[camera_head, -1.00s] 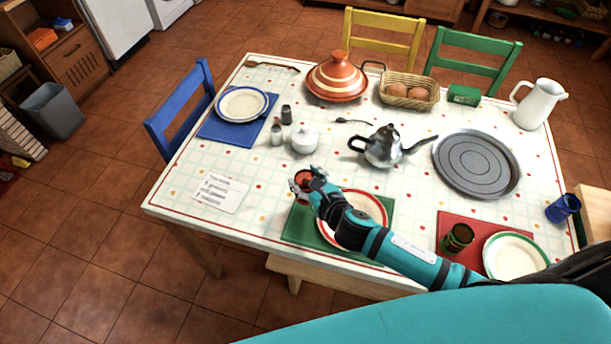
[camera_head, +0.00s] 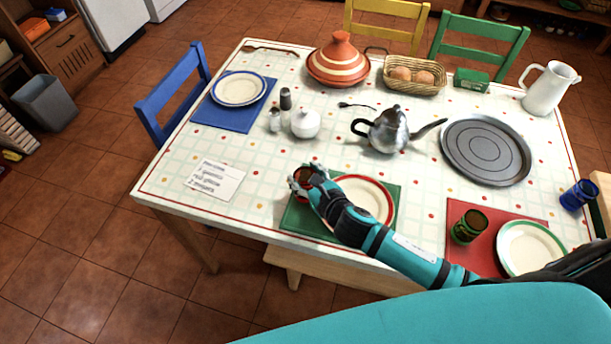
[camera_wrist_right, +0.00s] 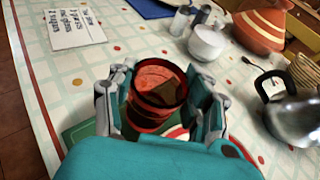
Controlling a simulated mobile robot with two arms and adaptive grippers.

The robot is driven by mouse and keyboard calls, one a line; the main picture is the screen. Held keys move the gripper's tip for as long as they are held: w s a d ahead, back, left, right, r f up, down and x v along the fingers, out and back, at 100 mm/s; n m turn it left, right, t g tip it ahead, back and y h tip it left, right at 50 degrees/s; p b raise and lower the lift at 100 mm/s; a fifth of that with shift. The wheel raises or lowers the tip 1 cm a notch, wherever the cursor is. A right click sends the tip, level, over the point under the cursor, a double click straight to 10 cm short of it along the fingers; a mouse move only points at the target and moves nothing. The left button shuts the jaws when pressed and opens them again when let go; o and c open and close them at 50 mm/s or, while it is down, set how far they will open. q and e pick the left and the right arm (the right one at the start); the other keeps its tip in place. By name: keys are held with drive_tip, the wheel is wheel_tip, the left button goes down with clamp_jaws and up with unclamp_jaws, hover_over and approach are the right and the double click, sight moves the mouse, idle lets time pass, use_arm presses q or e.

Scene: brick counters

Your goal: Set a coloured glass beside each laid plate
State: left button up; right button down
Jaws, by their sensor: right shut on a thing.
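My right gripper (camera_head: 304,182) is shut on a red glass (camera_wrist_right: 158,92), with a finger on each side and the glass upright. It is at the left end of the green mat (camera_head: 296,218), left of the red-rimmed plate (camera_head: 374,199); I cannot tell whether its base touches. A green glass (camera_head: 467,227) stands on the red mat (camera_head: 500,220), left of the green-rimmed plate (camera_head: 530,248). A blue glass (camera_head: 578,195) stands at the table's right edge. A blue-rimmed plate (camera_head: 239,90) lies on the blue mat (camera_head: 213,116). My left gripper is not in view.
A white sugar bowl (camera_head: 306,124), shakers (camera_head: 286,99), teapot (camera_head: 388,130), tagine (camera_head: 338,66), bread basket (camera_head: 415,78), round tray (camera_head: 486,150) and jug (camera_head: 548,88) stand farther back. A note card (camera_head: 215,181) lies at the left. Cloth between card and sugar bowl is clear.

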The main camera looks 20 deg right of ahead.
drive_tip(key=shift+f+b, duration=0.4)
drive_tip(key=shift+f, duration=0.25)
drive_tip(key=shift+c, duration=2.4)
unclamp_jaws()
